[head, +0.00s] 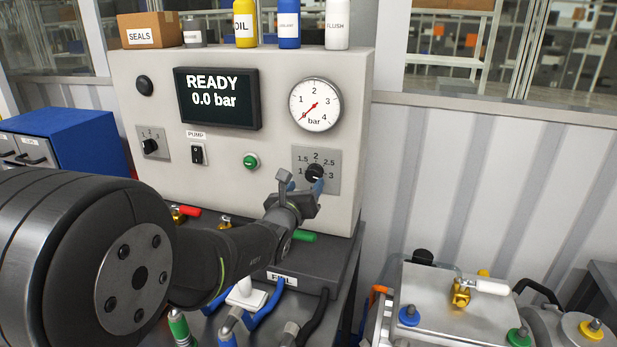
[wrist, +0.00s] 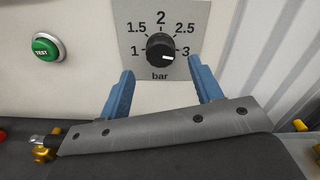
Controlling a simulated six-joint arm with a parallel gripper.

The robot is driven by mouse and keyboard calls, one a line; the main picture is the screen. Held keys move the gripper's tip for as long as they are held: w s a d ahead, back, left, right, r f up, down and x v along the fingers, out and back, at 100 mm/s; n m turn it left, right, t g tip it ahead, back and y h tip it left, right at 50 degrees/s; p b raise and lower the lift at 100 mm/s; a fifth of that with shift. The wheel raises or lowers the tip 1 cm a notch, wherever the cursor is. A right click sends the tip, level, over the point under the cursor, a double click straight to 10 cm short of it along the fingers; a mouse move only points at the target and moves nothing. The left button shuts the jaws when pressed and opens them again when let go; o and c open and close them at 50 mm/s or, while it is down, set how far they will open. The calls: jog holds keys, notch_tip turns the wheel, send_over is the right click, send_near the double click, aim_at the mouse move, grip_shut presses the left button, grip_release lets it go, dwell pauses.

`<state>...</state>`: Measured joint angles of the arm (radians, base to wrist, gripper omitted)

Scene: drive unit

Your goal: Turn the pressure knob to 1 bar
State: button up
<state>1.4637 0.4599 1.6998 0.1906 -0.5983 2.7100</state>
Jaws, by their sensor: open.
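The black pressure knob (wrist: 160,47) sits on a grey plate (wrist: 205,18) marked 1, 1.5, 2, 2.5 and 3 bar. Its white mark points right and slightly down, towards the 3. In the head view the knob (head: 314,173) is on the panel's lower right, partly behind my gripper. My gripper (wrist: 159,66) is open, with its blue fingers below the knob, one to each side. The fingers look apart from the knob and nothing is between them. In the head view my gripper (head: 301,183) is close to the plate.
The display (head: 218,98) reads READY 0.0 bar, and the gauge (head: 315,105) needle is near 0. A green test button (wrist: 47,46) is left of the plate. A pump switch (head: 198,154) and another knob (head: 149,146) are further left. Bottles and a box (head: 149,30) stand on top.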

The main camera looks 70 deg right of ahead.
aim_at(312, 175)
jog(key=d, duration=0.6)
jog(key=c, duration=1)
